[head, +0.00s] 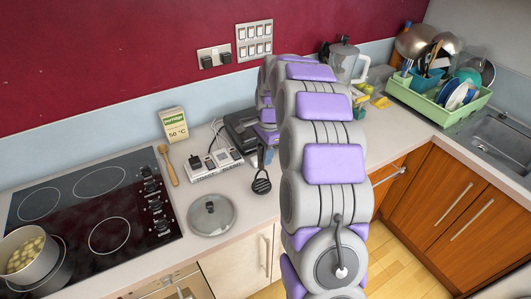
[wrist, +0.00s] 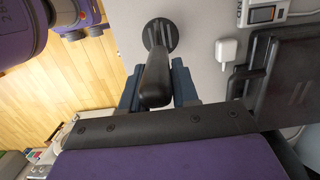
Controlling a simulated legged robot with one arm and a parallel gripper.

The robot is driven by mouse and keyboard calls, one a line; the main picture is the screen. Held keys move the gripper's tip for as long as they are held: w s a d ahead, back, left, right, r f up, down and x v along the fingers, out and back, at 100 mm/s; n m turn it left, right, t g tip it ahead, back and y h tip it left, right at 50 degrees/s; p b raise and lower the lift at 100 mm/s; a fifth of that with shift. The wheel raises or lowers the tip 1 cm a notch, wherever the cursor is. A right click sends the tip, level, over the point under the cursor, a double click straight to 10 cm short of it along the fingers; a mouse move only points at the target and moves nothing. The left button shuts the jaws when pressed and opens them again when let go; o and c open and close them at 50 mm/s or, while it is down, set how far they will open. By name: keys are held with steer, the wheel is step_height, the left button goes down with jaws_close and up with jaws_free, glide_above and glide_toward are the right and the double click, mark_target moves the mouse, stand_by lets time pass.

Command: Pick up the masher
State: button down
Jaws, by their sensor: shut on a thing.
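The masher is black, with a slotted round head (head: 261,183) hanging downward near the front edge of the counter in the head view. In the wrist view its thick dark handle (wrist: 155,78) runs between the two dark blue fingers of my gripper (wrist: 157,88), and its slotted head lies beyond them. My gripper (head: 264,158) is shut on the handle. In the head view my arm hides part of the gripper and the counter behind it. I cannot tell whether the masher's head touches the counter.
A glass lid (head: 211,215) and a wooden spoon (head: 168,166) lie left of the masher. A power strip (head: 214,165) and a dark appliance (wrist: 285,80) are close by. The hob with a pot (head: 26,252) is at left. A green dish rack (head: 455,113) and sink are at right.

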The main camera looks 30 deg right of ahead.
steer(key=s+d+r+p, duration=0.1)
steer(key=s+d, duration=0.1)
steer(key=s, duration=1.2)
steer(key=shift+s+d+p, duration=0.3)
steer(key=shift+s+d, duration=0.05)
steer(key=c, duration=1.4)
jaws_free()
steer(key=shift+d+r, duration=0.1)
steer(key=shift+a+r, duration=0.1)
steer(key=shift+a, duration=0.5)
jaws_close()
